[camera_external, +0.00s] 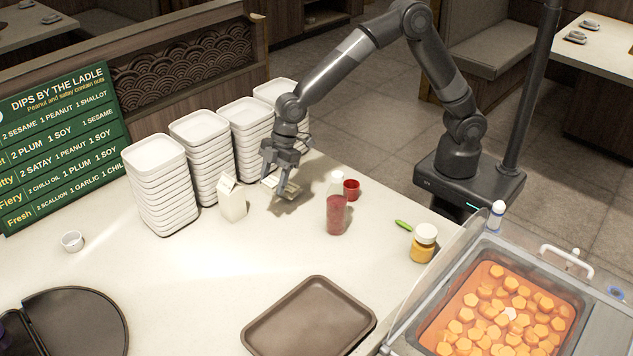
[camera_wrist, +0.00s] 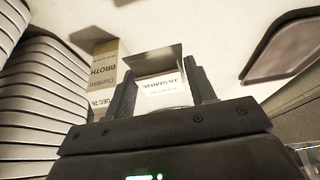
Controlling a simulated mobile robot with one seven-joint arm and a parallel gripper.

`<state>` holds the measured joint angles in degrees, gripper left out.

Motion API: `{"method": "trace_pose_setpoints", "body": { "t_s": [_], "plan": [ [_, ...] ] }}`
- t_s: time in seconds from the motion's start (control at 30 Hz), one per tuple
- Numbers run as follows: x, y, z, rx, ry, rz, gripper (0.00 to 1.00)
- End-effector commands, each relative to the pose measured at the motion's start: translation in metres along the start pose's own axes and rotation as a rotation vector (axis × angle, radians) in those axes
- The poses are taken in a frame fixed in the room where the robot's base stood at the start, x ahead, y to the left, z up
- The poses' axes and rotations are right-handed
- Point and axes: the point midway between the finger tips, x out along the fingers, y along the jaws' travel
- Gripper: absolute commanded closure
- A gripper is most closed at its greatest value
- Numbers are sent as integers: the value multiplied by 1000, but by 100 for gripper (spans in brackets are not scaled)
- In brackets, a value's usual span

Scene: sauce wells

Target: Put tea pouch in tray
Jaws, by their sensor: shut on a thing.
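The tea pouch, a pale packet labelled JASMINE in the wrist view (camera_wrist: 160,88), is between the two fingers of my gripper (camera_wrist: 164,98). In the external view my gripper (camera_external: 281,183) points down at the back of the counter, shut on the pouch (camera_external: 289,190), which seems to be just above the surface with a shadow below. The brown tray (camera_external: 262,337) lies empty at the front middle of the counter, well apart from my gripper. Its corner shows at the upper right of the wrist view (camera_wrist: 256,72).
A white carton (camera_external: 232,199) and stacks of white dishes (camera_external: 160,190) stand left of my gripper. A bottle with red contents (camera_external: 336,210), a red cup (camera_external: 351,190) and a yellow jar (camera_external: 423,243) are to the right. The counter between carton and tray is clear.

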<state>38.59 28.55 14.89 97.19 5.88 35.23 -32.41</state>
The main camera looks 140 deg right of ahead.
Motion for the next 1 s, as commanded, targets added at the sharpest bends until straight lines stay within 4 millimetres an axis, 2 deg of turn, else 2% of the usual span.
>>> {"method": "trace_pose_setpoints", "body": {
  "t_s": [0.3,0.5,0.6,0.77,1.0],
  "plan": [
    [24,-121,-65,-191,1,-80,72],
    [32,-189,-88,-288,0,-120,72],
    [34,-210,-95,-317,0,-131,72],
    [38,-230,-99,-340,0,-140,72],
    [73,-274,-108,-345,-2,-142,72]
  ]
}}
